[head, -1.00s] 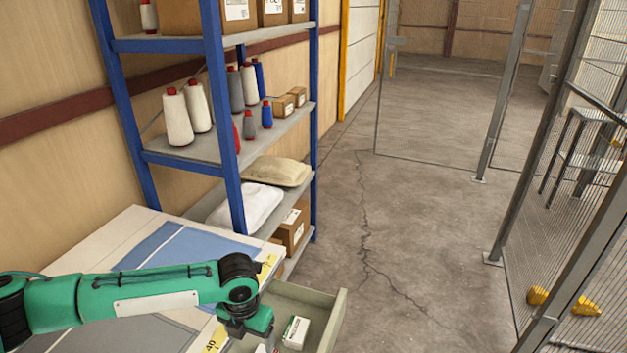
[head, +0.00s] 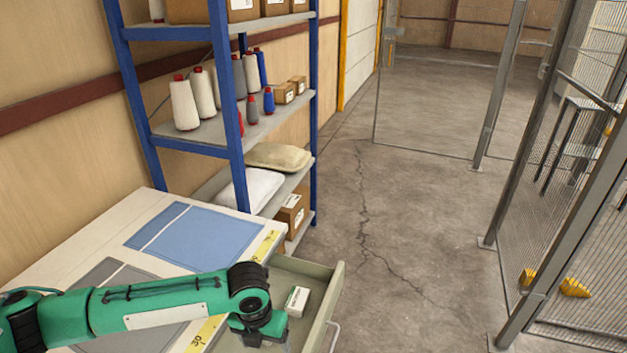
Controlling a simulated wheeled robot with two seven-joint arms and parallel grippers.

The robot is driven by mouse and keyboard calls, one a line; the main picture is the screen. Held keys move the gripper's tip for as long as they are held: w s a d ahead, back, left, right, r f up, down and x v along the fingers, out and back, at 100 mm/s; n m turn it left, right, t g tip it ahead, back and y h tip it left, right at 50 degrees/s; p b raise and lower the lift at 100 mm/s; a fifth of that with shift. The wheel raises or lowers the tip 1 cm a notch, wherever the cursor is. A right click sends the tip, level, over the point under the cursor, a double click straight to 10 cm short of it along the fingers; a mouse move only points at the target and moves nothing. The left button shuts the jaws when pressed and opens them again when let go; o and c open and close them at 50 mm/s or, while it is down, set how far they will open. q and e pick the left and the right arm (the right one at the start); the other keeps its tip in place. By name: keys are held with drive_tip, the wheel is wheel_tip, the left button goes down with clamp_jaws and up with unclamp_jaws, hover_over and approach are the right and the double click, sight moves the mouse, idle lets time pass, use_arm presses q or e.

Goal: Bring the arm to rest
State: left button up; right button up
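My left arm (head: 160,308) is green with black joints and comes in from the left in the head view. It reaches across the work table (head: 60,270) toward the open drawer (head: 325,300) at the table's right side. Its wrist (head: 262,318) is over the near-left part of the drawer. The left gripper's fingers are hidden below the wrist or cut off by the bottom edge, so I cannot see whether they are open or shut. My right arm and gripper are not in view.
A small white box (head: 297,300) lies in the drawer. Blue (head: 195,235) and grey (head: 120,295) panels lie on the table. A blue-framed shelf (head: 230,160) holds thread cones, pillows and cartons. A mesh fence (head: 545,200) stands right. The concrete floor (head: 400,220) between is clear.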

use_arm(q)
drive_tip(key=s+d+n+t+h, duration=0.1)
drive_tip(key=s+d+n+h, duration=0.3)
drive_tip(key=s+d+n, duration=0.55)
drive_tip(key=s+a+f+n+t+y, duration=0.15)
drive_tip(key=s+a+n, duration=0.45)
drive_tip(key=a+n, duration=0.65)
drive_tip(key=s+a+f+n+t+y, duration=0.1)
drive_tip(key=s+a+f+n+y, duration=0.2)
drive_tip(key=s+a+n, duration=0.85)
drive_tip(key=w+d+f+n+g+b, duration=0.1)
drive_tip(key=w+f+n+b, duration=0.1)
drive_tip(key=f, duration=1.5)
drive_tip(key=w+d+f+n+b, duration=0.1)
drive_tip(key=w+f+b, duration=0.1)
drive_tip(key=f, duration=1.5)
drive_tip(key=s+a+f+g+b, duration=0.1)
drive_tip(key=s+a+f+b, duration=0.1)
drive_tip(key=s+f, duration=1.7)
wheel_tip(320, 180, down, 4)
drive_tip(key=shift+a+f+b, duration=0.1)
drive_tip(key=shift+a+b, duration=0.25)
drive_tip(key=shift+a, duration=0.35)
drive_tip(key=shift+g, duration=0.25)
